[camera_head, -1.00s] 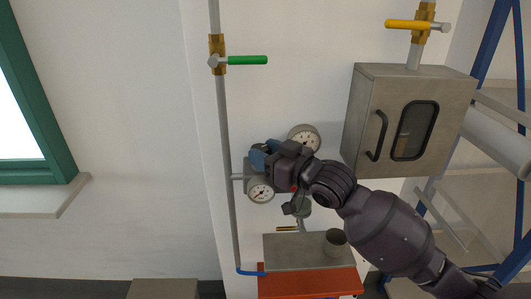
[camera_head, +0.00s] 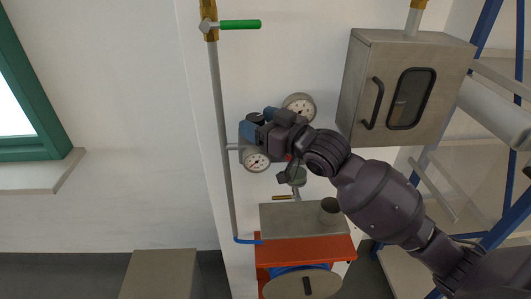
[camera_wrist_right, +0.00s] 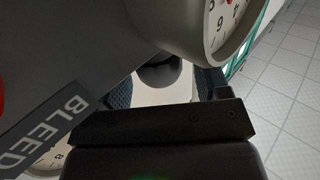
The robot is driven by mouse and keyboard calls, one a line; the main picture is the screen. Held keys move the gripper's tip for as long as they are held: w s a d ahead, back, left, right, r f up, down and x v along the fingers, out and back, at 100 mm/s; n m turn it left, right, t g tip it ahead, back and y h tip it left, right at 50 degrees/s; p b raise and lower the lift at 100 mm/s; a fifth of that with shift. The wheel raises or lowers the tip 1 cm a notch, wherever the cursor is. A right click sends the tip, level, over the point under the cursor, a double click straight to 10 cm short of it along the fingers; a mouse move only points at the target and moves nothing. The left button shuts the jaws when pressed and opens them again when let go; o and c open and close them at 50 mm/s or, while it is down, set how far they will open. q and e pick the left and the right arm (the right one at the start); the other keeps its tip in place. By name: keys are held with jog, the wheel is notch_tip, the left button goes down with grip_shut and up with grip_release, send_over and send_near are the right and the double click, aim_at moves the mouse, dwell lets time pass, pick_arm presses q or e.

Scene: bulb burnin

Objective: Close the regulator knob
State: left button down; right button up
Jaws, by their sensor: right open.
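The regulator, with two round white gauges, sits on a grey pipe in the head view; the lower gauge (camera_head: 257,161) and upper gauge (camera_head: 300,106) flank my right gripper (camera_head: 260,121). Its blue fingers are open around a small dark round knob (camera_head: 254,117). In the right wrist view the dark knob (camera_wrist_right: 160,72) shows between the two spread fingers, partly hidden by the grey body and the gripper. Whether the fingers touch it, I cannot tell. My left gripper is not in view.
A BLEED label (camera_wrist_right: 52,128) is close to the gripper in the wrist view. A green-handled valve (camera_head: 240,25) is above, and a grey cabinet (camera_head: 365,105) is at right. A grey box (camera_head: 285,221) and an orange unit (camera_head: 330,247) are below.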

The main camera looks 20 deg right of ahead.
jog(key=shift+m+t+h, duration=0.3)
jog(key=shift+m+h, duration=0.1)
jog(key=shift+h, duration=0.2)
